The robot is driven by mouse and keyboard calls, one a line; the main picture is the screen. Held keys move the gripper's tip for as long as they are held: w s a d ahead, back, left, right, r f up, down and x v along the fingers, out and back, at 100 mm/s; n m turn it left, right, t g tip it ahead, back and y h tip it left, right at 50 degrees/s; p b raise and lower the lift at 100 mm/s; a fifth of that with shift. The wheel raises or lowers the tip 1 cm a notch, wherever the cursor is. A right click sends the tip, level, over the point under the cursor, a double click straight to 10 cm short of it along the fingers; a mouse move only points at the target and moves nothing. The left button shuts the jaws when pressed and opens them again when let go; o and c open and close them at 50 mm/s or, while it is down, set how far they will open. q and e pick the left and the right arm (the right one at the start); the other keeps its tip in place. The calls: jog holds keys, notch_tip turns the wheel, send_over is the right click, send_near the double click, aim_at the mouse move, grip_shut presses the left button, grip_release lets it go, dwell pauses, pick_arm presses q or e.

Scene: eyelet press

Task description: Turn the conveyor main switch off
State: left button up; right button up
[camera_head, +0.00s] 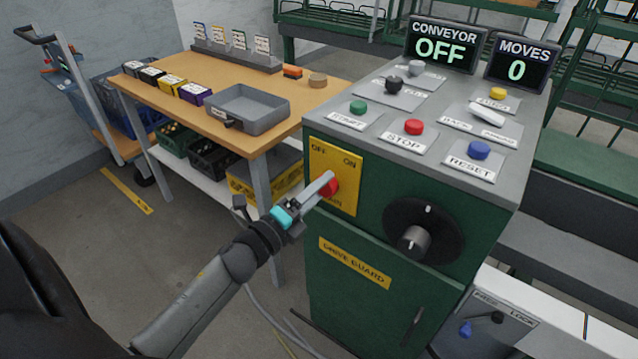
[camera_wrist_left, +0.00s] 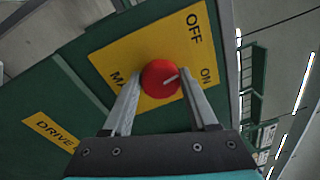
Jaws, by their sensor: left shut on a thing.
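The main switch is a round red knob (camera_head: 332,186) on a yellow plate (camera_head: 347,208) on the green cabinet's front. The plate is marked OFF at upper left and ON at upper right. My left gripper (camera_head: 327,187) is shut on the knob, with one finger on each side in the left wrist view (camera_wrist_left: 161,92). The display (camera_head: 443,45) above the console reads CONVEYOR OFF. My right gripper is not in view.
The console top has a green START button (camera_head: 358,107), red STOP button (camera_head: 414,127) and blue RESET button (camera_head: 479,150). A black rotary dial (camera_head: 425,232) sits right of the plate. A wooden table (camera_head: 210,110) with a grey tray (camera_head: 262,122) stands left. A MOVES display (camera_head: 517,66) reads 0.

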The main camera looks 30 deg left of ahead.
pick_arm(q)
jog(key=shift+d+n+y+p, duration=0.1)
jog(key=shift+n+y+p, duration=0.4)
jog(key=shift+n+p, duration=1.95)
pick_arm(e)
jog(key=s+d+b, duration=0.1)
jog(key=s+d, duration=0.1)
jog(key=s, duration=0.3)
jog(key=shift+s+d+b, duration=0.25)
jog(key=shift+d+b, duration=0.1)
pick_arm(q)
jog(key=shift+f+n, duration=0.1)
jog(key=shift+n, duration=0.95)
jog(key=o, duration=1.4)
